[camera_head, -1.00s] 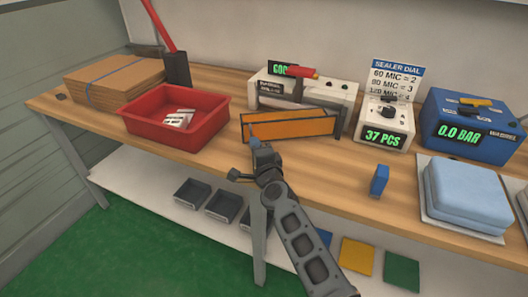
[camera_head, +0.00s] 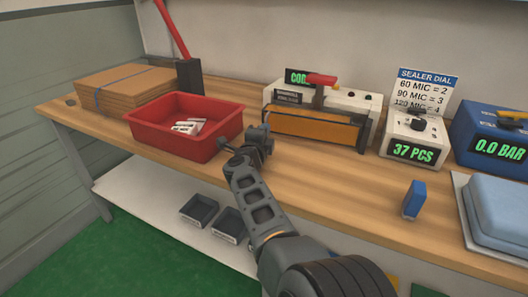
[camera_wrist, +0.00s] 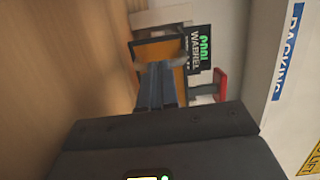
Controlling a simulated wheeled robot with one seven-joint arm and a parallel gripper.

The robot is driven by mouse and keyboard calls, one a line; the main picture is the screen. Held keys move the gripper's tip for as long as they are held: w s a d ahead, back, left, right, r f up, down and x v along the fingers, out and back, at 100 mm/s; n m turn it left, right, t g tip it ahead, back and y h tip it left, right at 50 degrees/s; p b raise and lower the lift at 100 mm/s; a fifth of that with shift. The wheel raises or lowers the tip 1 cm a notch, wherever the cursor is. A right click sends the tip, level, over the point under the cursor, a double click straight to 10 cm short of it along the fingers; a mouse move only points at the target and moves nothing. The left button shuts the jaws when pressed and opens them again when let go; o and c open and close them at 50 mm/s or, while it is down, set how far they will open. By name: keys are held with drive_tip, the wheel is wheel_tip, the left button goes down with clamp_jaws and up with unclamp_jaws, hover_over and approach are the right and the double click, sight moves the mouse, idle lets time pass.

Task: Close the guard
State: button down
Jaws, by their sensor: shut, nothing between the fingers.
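The guard is an orange panel in a dark frame (camera_head: 312,125) on the front of the white sealer (camera_head: 350,102). In the head view it stands up close against the sealer's front, over its lower face. It also shows in the wrist view (camera_wrist: 180,72), partly hidden behind my fingers. My gripper (camera_head: 260,134) is shut and empty, just left of the guard's left end, between it and the red bin. I cannot tell whether the fingertips touch the guard. The sealer has a red-ended lever (camera_head: 321,79) on top and a green display reading "COO..." or similar.
A red bin (camera_head: 215,147) with white pieces is left of my gripper. Flat cardboard (camera_head: 120,88) lies behind it. A counter box reading 37 PCS (camera_head: 415,150), a blue gauge box (camera_head: 490,140) and a small blue block (camera_head: 414,199) are to the right.

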drive_tip(key=shift+b+x, duration=1.8)
drive_tip(key=shift+b, duration=0.55)
drive_tip(key=shift+w+a+r, duration=0.1)
drive_tip(key=shift+w+a, duration=0.05)
drive_tip(key=shift+r, duration=0.25)
